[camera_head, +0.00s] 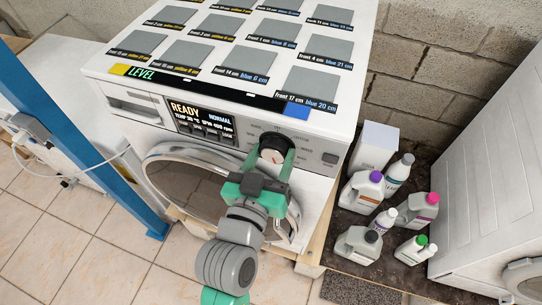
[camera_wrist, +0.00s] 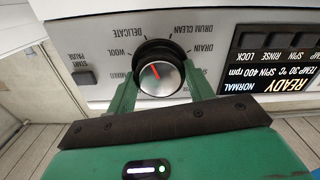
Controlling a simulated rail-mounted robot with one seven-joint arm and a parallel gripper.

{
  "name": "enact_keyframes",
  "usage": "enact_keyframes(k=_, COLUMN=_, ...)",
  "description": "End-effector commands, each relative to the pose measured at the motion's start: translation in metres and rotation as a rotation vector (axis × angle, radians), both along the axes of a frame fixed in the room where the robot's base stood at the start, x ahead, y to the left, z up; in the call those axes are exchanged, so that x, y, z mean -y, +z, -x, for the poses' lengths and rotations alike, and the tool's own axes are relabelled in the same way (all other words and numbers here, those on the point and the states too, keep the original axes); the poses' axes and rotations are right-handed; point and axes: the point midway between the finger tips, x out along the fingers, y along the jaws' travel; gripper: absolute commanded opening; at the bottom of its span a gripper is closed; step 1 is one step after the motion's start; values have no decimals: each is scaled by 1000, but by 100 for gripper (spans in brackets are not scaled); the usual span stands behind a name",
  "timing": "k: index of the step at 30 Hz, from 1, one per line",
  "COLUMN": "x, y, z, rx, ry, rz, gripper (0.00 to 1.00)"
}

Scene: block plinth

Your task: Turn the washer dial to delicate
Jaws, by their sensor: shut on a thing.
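The washer (camera_head: 165,100) has a round dial (camera_head: 272,150) on its front panel. The dial is silver with a black ring and a red pointer line. In the wrist view, where the panel text is upside down, the dial (camera_wrist: 165,82) sits between my green fingers. My gripper (camera_head: 272,158) is shut on it, one finger on each side. The red line points up and slightly left there, toward the gap between DELICATE (camera_wrist: 126,32) and DRUM CLEAN (camera_wrist: 167,29). The display (camera_head: 202,123) reads READY and NORMAL. The fingers hide some lower labels.
Several detergent bottles (camera_head: 367,188) and a white box (camera_head: 374,147) stand right of the washer. Another white machine (camera_head: 490,180) is at far right. A blue post (camera_head: 75,110) rises at left. Labelled grey plates (camera_head: 312,85) cover the washer top.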

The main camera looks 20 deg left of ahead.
Motion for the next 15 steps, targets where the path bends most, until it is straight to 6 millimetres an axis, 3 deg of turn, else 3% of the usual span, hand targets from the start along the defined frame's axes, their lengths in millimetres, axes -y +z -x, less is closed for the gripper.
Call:
enact_keyframes(k=6, x=0, y=0, z=0, rx=-1, ry=0, rz=-2, gripper=29)
enact_keyframes(k=7, x=0, y=0, z=0, rx=-1, ry=0, rz=-2, gripper=58)
enact_keyframes(k=9, x=0, y=0, z=0, rx=-1, ry=0, rz=-1, gripper=72)
enact_keyframes(k=15, x=0, y=0, z=0, rx=-1, ry=0, rz=0, gripper=74)
